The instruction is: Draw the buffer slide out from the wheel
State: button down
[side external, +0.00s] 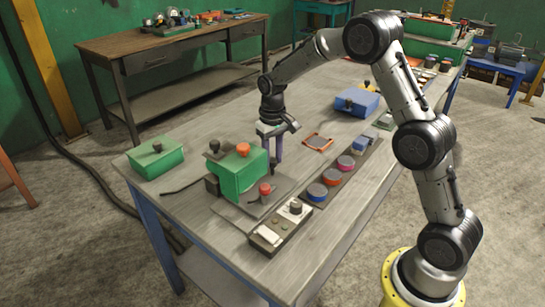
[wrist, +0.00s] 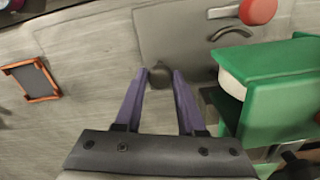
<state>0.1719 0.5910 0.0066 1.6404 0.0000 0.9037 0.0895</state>
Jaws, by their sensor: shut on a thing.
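The green machine (side external: 238,174) stands on a grey base plate near the table's front. In the wrist view its green housing (wrist: 275,95) is at the right, with a pale rounded part (wrist: 232,86), possibly the wheel, at its edge. My gripper (wrist: 160,74) points down beside the machine; it also shows in the side view (side external: 277,160). Its purple fingers are shut on a dark round knob (wrist: 160,76) at the edge of the plate. The knob may belong to the buffer slide; the slide's body and its contact with the wheel cannot be made out.
A red knob (side external: 265,189) and a curved dark handle (wrist: 229,33) are close by on the plate.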

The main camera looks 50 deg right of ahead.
dwell(0.9)
jog(key=d, duration=1.4)
jog(key=shift+r, duration=0.1)
jog(key=c, duration=0.5)
grip_release()
jog(key=shift+d, duration=0.1)
jog(key=shift+r, duration=0.1)
notch_tip(320, 180, up, 14)
jog(key=shift+f, duration=0.2)
